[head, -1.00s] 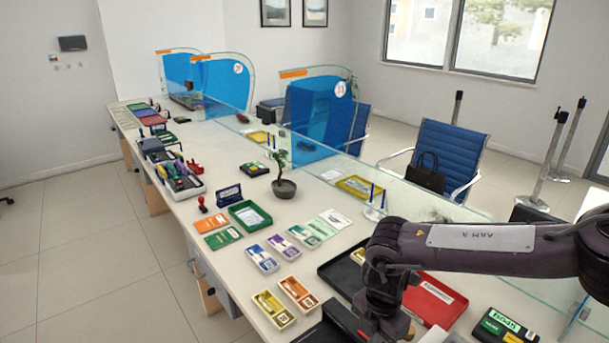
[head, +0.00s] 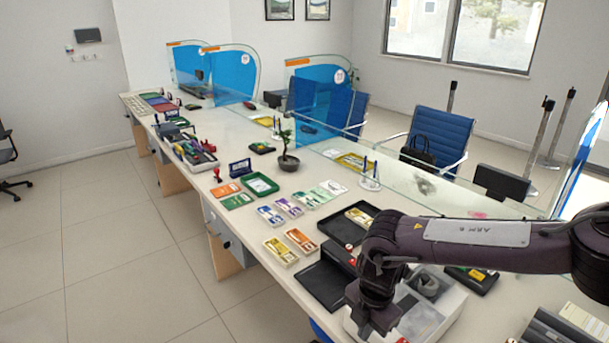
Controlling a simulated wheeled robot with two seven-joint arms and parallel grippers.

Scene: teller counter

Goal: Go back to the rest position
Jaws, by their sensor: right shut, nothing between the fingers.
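My right arm comes in from the right edge. The gripper looks shut and empty. It is in front of a light grey machine (head: 425,318), and I cannot tell the gap between them. My left gripper is not in view.
A black tray (head: 322,284) lies just left of my gripper, and another black tray (head: 335,228) is behind it. Banknote trays, a green tray (head: 262,192) and a potted plant (head: 288,162) stand further left. A glass screen runs along the counter.

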